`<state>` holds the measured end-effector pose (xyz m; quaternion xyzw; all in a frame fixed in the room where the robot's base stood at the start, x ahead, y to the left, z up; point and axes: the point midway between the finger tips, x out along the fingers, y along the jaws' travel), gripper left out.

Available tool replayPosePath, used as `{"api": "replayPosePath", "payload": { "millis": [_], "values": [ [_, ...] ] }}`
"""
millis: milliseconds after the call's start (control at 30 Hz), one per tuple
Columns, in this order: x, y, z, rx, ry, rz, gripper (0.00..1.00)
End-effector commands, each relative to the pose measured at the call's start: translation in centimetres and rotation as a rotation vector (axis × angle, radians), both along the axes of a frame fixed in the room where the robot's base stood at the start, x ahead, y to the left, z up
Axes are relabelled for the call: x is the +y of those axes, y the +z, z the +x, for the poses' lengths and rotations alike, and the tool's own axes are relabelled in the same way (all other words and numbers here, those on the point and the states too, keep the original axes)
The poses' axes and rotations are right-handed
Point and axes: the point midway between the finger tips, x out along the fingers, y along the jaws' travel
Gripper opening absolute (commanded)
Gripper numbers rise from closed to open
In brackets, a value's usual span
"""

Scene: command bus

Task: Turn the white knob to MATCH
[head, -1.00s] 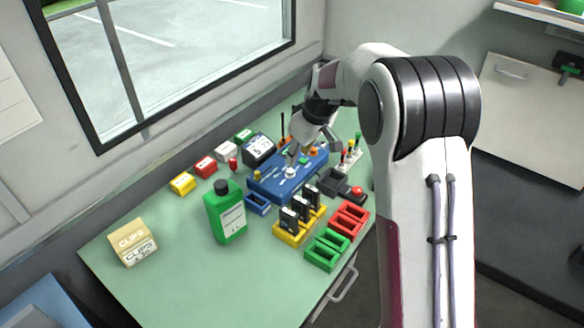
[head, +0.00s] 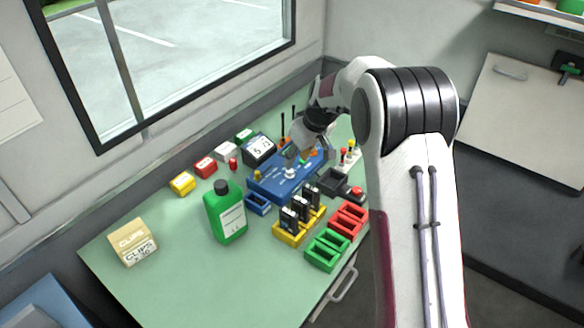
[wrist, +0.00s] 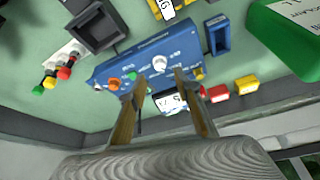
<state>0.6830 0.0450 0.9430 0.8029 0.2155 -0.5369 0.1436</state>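The blue panel box (head: 266,187) stands on the green bench, with the white knob (head: 290,173) on its top face. The knob also shows in the wrist view (wrist: 159,64), just beyond my fingertips. My gripper (wrist: 157,84) is open and empty, its two fingers spread with a gap between them in line with the knob. In the head view my gripper (head: 300,153) is over the back part of the box, close behind the knob. The panel lettering is too small to read, so I cannot tell the knob's setting.
Orange and green buttons (wrist: 114,84) sit on the panel beside the knob. A dark tray (head: 333,181), a yellow holder with black pieces (head: 290,236) and a green bottle (head: 225,216) stand nearby. A small display (head: 258,149) stands behind.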

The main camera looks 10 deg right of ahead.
Motion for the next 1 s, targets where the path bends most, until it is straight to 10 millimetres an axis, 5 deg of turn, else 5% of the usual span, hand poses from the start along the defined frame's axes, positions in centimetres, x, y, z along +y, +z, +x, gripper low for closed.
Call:
{"api": "replayPosePath", "payload": {
  "millis": [500,1000],
  "values": [
    [1.1,-4.9,1.8,0.0,0.001,0.0,0.32],
    [1.2,-5.9,2.1,-0.002,0.001,-0.001,0.32]
  ]
}}
